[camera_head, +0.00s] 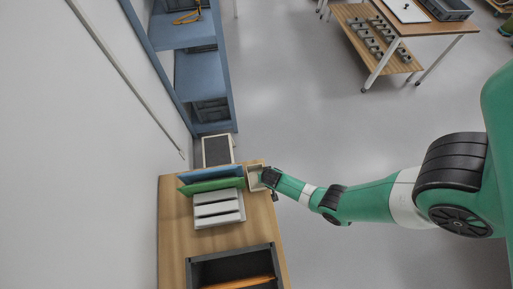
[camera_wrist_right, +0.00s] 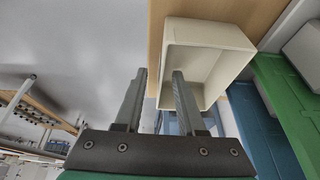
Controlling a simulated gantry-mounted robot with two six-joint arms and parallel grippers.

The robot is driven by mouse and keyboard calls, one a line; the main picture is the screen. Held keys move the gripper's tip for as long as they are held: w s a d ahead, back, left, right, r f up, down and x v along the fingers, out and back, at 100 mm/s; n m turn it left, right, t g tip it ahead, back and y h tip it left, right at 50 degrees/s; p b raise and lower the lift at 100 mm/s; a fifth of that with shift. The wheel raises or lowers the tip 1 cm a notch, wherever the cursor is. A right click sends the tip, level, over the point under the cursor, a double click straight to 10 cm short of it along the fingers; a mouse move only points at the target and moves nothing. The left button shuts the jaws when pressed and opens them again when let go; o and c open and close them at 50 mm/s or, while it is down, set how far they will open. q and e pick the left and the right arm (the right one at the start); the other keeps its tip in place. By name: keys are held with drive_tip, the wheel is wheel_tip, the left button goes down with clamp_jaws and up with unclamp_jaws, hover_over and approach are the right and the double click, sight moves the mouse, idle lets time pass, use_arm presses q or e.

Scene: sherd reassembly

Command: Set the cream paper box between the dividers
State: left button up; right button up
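The cream paper box (camera_head: 254,180) is at the right edge of the wooden table, beside the ends of the blue divider (camera_head: 205,173) and green divider (camera_head: 212,186). In the right wrist view the open-topped box (camera_wrist_right: 215,38) lies ahead of the fingers. My right gripper (camera_head: 268,178) is at the box. In the wrist view its fingers (camera_wrist_right: 159,72) are apart; one overlaps the box's inside and the other is outside its near wall. I cannot tell whether they touch it. The green panel (camera_wrist_right: 290,105) and blue panel (camera_wrist_right: 262,125) show at right. My left gripper is out of view.
A white slotted rack (camera_head: 218,208) stands beside the green divider. A dark grey bin (camera_head: 196,272) with an orange thing inside is at the table's near end. A blue shelf unit (camera_head: 224,75) and a low dark-topped box (camera_head: 217,151) are beyond the table.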

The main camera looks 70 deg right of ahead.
drive_tip(key=shift+f+b, duration=0.2)
drive_tip(key=shift+b, duration=0.1)
idle(0.4)
clamp_jaws()
idle(1.5)
